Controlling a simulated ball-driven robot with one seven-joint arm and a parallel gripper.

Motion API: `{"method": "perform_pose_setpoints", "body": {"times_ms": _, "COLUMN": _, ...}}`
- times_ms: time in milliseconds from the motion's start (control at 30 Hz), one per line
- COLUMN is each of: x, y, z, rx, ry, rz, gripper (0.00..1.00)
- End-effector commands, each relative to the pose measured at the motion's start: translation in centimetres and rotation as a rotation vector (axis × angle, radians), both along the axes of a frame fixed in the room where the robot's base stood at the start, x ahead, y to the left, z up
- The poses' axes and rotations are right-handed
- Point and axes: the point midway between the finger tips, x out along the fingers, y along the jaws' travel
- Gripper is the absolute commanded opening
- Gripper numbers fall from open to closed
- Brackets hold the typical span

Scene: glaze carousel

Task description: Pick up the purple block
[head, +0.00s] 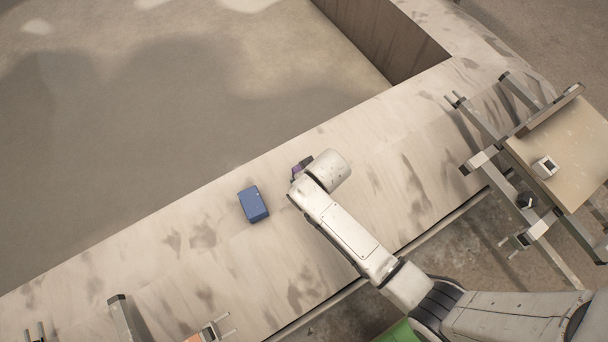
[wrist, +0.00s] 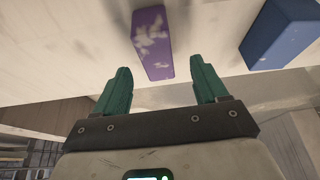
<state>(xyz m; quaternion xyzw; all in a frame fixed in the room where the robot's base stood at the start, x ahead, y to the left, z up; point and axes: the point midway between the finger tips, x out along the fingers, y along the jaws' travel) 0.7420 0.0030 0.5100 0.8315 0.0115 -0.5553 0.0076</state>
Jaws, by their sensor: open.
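The purple block (wrist: 153,42) has pale worn patches and lies on the pale ledge, ahead of my open fingers in the wrist view. In the head view only a small part of the purple block (head: 297,171) shows beside the end of my arm, which hides the rest. My gripper (wrist: 162,78) has two green fingers spread apart with nothing between them; the block's near end is just beyond the fingertips, roughly centred. In the head view the fingers are mostly hidden under the wrist.
A blue block (head: 253,204) lies on the ledge (head: 190,235) left of my wrist; the blue block also shows at upper right in the wrist view (wrist: 281,34). A metal frame with a tan board (head: 565,150) and a small white box (head: 545,167) stands at right. The ledge around the blocks is clear.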

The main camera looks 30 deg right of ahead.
Motion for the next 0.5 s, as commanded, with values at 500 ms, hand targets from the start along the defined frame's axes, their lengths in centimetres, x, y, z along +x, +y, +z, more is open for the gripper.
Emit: {"method": "perform_pose_setpoints", "body": {"times_ms": 500, "x": 1.8, "y": -0.3, "z": -5.2, "rx": 0.0, "ry": 0.0, "rz": 0.001, "gripper": 0.72}}
